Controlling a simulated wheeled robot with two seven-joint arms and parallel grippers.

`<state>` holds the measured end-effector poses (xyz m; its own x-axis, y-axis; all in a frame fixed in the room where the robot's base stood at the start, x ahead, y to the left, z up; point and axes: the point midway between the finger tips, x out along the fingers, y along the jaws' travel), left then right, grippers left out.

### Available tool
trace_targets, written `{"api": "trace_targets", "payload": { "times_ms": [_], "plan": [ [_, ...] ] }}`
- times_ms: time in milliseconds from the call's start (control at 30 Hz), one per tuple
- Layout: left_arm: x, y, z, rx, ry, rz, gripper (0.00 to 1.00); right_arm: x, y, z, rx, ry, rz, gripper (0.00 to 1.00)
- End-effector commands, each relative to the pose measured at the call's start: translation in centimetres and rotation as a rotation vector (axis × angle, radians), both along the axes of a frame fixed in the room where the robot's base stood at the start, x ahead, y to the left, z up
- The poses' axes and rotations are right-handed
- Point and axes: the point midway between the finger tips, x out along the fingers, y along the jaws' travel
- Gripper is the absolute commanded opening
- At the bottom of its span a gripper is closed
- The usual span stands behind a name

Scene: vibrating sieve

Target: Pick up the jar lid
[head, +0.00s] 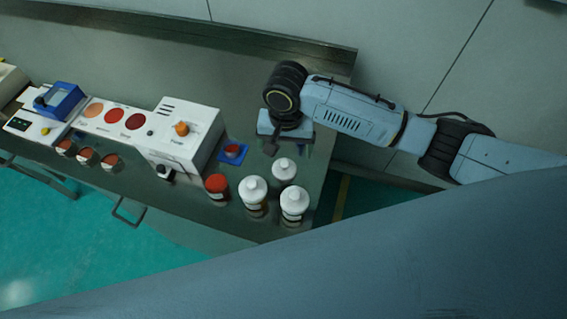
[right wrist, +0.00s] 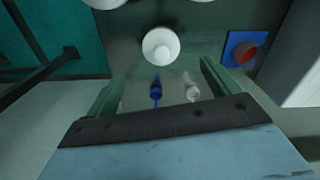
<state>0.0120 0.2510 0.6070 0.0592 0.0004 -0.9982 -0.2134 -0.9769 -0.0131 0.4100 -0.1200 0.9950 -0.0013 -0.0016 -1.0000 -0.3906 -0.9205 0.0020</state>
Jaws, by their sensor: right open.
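Three white jars with white knobbed lids stand near the right end of the bench: the rear jar (head: 284,170), the front-left jar (head: 254,190) and the front-right jar (head: 294,203). Which lid is the task's is not clear. My right gripper (head: 287,148) points down just behind the rear jar. In the right wrist view its fingers (right wrist: 160,74) are apart with nothing clamped. A round white lid (right wrist: 161,46) lies beyond the fingertips. A small blue-tipped item (right wrist: 155,93) and a clear one (right wrist: 191,92) show between the fingers, lower down. My left gripper is not in view.
A red-capped jar (head: 217,186) stands left of the white jars. A blue square holder with a red cup (head: 232,150) sits behind it. A white machine with an orange knob (head: 190,135) stands further left. The bench (head: 240,100) is clear behind these.

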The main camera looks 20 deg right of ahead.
Motion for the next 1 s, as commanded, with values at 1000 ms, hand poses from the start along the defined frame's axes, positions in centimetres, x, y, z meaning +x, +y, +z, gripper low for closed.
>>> {"api": "trace_targets", "payload": {
  "times_ms": [1000],
  "plan": [
    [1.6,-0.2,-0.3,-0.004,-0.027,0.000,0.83,0.2,0.1,-8.2,0.001,-0.002,0.003,0.80]
  ]
}}
